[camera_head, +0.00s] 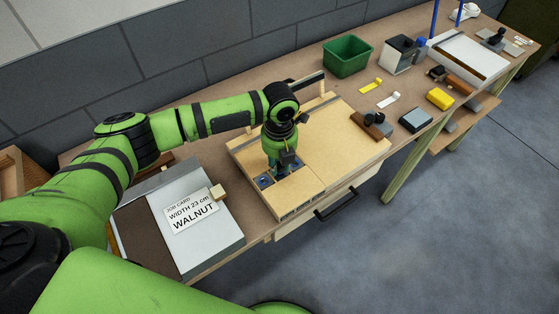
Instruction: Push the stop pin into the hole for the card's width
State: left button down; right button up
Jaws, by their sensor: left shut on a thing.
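The job card (190,212) lies on a grey-white board at the left and reads "WIDTH 23 cm" and "WALNUT". A pale wooden board (345,150) with a raised fence at its back stands on the bench, right of the card. My left gripper (279,171) points down at the board's left front part, close to its surface. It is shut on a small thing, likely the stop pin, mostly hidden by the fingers. Small blue parts (264,182) show beside the fingertips. The holes cannot be made out. My right gripper is not in view.
A green bin (347,56) stands behind the board. Yellow and white small tools (371,86), a dark-and-grey block (416,119) and a yellow block (440,98) lie to the right. A drawer with a black handle (335,203) is below the board's front edge.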

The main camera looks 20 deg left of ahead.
aim_at(279, 165)
pick_arm(q)
jog(key=shift+f, duration=0.3)
jog(key=c, duration=1.4)
grip_release()
jog(key=shift+c, duration=0.2)
jog(key=o, duration=0.5)
jog(key=shift+c, duration=0.2)
notch_tip(279, 165, up, 12)
